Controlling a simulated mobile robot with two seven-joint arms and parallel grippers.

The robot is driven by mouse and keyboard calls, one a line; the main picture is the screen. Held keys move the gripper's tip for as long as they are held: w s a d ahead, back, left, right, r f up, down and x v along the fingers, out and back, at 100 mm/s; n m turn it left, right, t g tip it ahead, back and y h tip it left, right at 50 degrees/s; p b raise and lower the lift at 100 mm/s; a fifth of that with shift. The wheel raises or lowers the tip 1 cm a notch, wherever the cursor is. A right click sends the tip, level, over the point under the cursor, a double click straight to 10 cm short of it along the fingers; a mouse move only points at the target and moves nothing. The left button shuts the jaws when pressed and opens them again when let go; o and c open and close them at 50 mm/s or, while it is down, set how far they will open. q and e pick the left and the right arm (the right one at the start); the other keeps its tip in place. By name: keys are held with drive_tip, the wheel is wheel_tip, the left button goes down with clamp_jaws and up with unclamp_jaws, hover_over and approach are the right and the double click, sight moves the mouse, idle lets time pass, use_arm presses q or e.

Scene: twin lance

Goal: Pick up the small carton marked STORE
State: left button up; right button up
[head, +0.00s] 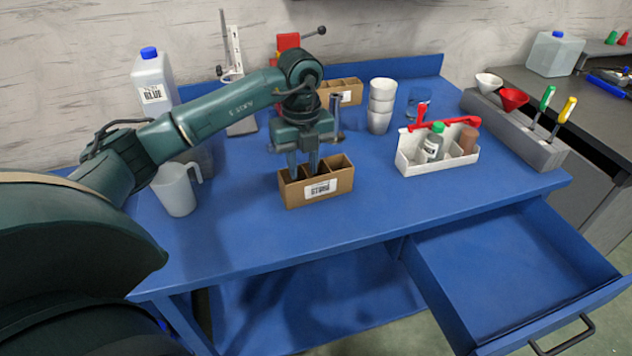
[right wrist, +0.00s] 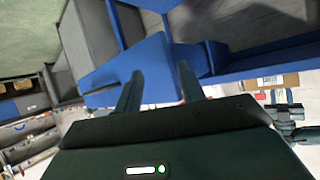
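The small cardboard carton marked STORE (head: 330,188) stands upright on the blue table, open at the top and divided into compartments. My left gripper (head: 303,174) points down at it from above. Its two fingers are apart, with their tips at the carton's top left part, overlapping the rim. I cannot tell whether they touch it. A labelled carton (right wrist: 272,82) shows small at the right edge of the right wrist view, beside part of my left gripper. My right gripper (right wrist: 158,82) has its fingers apart with nothing between them; it is out of the head view.
A second carton (head: 345,93) stands farther back. A white jug (head: 177,190) is left, stacked white cups (head: 380,105) behind, a white caddy (head: 437,160) with bottles right. An open blue drawer (head: 510,265) sticks out at front right. The table's front middle is clear.

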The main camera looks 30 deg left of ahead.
use_arm(q)
drive_tip(key=f, duration=0.4)
drive_tip(key=shift+d+f, duration=0.25)
drive_tip(key=shift+f, duration=0.15)
clamp_jaws()
